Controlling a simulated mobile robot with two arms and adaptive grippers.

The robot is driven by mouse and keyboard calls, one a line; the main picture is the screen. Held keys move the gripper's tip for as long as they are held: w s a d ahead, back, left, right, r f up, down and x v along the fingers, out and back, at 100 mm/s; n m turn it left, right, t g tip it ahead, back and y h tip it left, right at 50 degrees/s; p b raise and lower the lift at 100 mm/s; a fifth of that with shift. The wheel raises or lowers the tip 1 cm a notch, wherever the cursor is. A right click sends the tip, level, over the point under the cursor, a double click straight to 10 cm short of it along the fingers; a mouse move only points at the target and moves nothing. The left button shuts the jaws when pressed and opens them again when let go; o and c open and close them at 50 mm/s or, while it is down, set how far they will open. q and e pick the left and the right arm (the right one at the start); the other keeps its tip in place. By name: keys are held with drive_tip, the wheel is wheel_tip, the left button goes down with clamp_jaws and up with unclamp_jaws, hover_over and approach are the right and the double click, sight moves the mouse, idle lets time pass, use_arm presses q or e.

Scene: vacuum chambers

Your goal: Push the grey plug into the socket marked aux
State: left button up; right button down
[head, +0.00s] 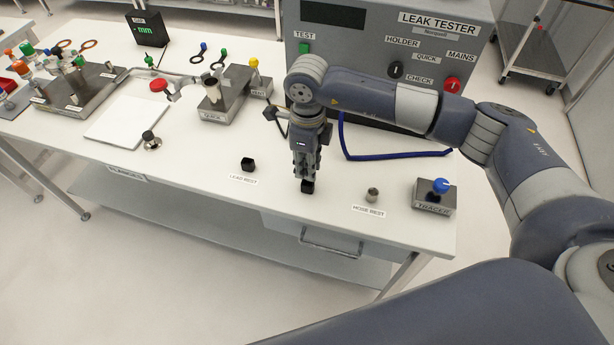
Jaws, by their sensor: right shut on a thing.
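My right gripper (306,172) points down over the front middle of the white table, right of the lead rest. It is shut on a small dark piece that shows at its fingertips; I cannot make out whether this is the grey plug. A short dark lead (283,121) shows just behind the gripper, partly hidden by my arm. The leak tester (468,44) stands behind my right arm, which covers part of its front. No aux marking can be read, and any socket there is hidden or too small to tell. My left gripper is out of view.
A black lead rest (248,164) and a hose rest (372,195) flank the gripper. A blue-knobbed tracer block (435,197) stands at the right corner. A blue hose (398,156) lies behind. A grey metal block (226,104) stands at the back left.

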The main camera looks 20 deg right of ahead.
drive_tip(key=shift+r+p, duration=0.4)
drive_tip(key=shift+r, duration=0.7)
